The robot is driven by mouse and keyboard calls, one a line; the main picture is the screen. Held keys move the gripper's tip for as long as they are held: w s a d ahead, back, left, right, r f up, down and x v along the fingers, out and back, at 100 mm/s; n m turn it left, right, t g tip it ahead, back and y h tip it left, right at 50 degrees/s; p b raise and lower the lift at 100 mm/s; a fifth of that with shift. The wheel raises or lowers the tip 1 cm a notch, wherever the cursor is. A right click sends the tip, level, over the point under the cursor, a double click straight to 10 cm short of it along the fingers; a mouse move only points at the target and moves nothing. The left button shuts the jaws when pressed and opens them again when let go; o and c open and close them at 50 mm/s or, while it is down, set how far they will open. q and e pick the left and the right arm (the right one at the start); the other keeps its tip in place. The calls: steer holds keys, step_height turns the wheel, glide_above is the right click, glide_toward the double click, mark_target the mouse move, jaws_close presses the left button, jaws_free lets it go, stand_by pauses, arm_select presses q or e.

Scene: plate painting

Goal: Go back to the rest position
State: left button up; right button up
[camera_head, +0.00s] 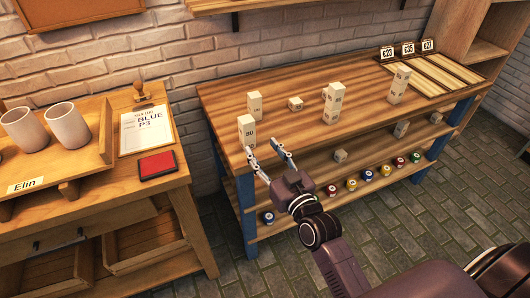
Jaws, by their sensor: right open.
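My right gripper (266,162) reaches in from the lower right, over the front edge of the wooden workbench (220,95). Its two fingers are spread apart and nothing is between them. A pale block marked 80 (246,131) stands upright on the bench just beyond the left fingertip. I cannot tell whether they touch. Another pale block (255,105) stands behind it. My left gripper is not in view.
More pale blocks (333,102) stand along the bench, with a tray (440,75) at the right. Coloured pots (351,184) line the shelf below. A left table (100,190) holds cups (68,126), a paper (147,130) and a red pad (157,164). Brick floor is free in front.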

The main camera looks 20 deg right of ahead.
steer(key=shift+s, duration=0.25)
stand_by(0.3)
